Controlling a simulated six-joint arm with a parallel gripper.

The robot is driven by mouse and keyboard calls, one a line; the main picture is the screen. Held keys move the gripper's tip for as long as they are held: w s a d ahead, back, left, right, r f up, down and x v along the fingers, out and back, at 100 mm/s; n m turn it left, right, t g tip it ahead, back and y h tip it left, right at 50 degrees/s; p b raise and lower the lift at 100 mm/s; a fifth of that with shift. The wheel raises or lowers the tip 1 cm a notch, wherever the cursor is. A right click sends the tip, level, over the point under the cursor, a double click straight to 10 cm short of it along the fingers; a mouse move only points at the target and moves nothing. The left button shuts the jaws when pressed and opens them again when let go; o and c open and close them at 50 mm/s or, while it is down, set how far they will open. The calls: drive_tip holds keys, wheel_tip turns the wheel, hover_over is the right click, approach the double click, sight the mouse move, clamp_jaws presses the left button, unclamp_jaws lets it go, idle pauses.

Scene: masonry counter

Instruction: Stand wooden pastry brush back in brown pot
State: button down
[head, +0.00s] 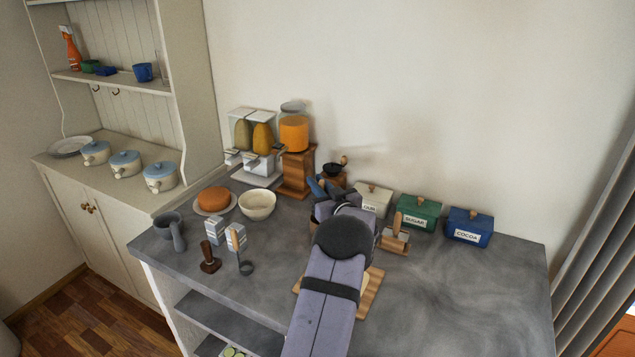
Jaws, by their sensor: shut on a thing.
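My gripper (324,189) is over the back middle of the grey counter, left of the pale canister. Its blue fingers show beyond my purple arm. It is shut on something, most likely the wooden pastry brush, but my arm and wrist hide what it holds. I cannot make out the brush. I cannot clearly make out the brown pot either. A small brown patch shows at the left edge of my wrist, too covered to name. Whether the held thing touches anything cannot be told.
A wooden-handled tool (397,222) stands right of my wrist. Behind are a grinder (333,171), a green sugar canister (419,213) and a blue cocoa canister (469,227). A cream bowl (257,205) is left. A wooden board (371,291) lies under my arm. The counter's right is clear.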

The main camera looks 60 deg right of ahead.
drive_tip(key=shift+f+b, duration=1.35)
drive_tip(key=shift+f, duration=0.9)
drive_tip(key=c, duration=1.6)
unclamp_jaws()
drive_tip(key=shift+c, duration=0.2)
drive_tip(key=shift+o, duration=0.6)
drive_tip(key=o, duration=0.3)
wheel_tip(320, 180, up, 7)
drive_tip(key=p, duration=0.4)
